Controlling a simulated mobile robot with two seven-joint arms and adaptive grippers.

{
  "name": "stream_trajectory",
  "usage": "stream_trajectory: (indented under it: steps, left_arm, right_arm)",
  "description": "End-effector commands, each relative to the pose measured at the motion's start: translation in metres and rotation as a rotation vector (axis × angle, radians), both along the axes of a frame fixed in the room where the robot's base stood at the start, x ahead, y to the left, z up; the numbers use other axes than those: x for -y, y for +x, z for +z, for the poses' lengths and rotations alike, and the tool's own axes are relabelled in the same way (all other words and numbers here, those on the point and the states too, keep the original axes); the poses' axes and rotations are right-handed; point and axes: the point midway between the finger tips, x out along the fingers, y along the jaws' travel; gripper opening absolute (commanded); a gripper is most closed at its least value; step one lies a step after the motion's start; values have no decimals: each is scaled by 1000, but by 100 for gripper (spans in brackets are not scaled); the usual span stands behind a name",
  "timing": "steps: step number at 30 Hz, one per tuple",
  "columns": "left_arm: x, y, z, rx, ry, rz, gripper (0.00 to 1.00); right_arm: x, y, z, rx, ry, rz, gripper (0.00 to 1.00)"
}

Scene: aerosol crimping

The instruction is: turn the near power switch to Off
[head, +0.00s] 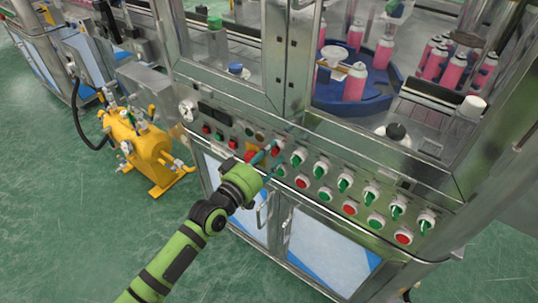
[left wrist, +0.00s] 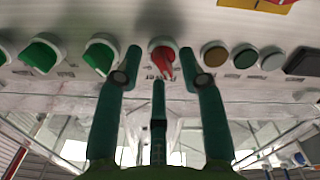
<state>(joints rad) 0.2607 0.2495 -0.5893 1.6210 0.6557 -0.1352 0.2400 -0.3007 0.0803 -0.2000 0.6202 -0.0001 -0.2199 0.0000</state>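The power switch, a red knob on a pale round base, shows in the head view (head: 277,149) on the machine's sloping front panel. It also shows in the left wrist view (left wrist: 163,58), where the word "Power" is partly readable beside it. The knob's handle is tilted a little in that view. My left gripper (head: 270,162) is at the panel beside the switch in the head view. In the left wrist view its teal fingers (left wrist: 160,60) are apart, one on each side of the red knob. Contact cannot be told. My right gripper is not in view.
Green-handled knobs (head: 321,168) and red and green buttons (head: 302,182) line the panel to the right. Small lamps (head: 249,132) sit to the left. Pink cans (head: 355,82) stand inside the machine above. A yellow tank (head: 148,145) stands on the floor at left.

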Motion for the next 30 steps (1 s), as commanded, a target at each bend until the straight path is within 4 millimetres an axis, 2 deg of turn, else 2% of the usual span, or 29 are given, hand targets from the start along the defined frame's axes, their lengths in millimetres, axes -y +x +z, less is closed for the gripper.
stream_trajectory:
  steps: [8,21,25,30]
  left_arm:
    - [-6,-8,-2,-1,2,1,40]
    - [-56,-78,-1,-2,4,0,40]
    - [-66,-91,-1,-1,1,0,40]
    - [-71,-97,0,0,0,0,40]
  right_arm:
    - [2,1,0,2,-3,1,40]
    - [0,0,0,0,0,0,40]
    - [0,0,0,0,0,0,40]
    - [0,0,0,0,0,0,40]
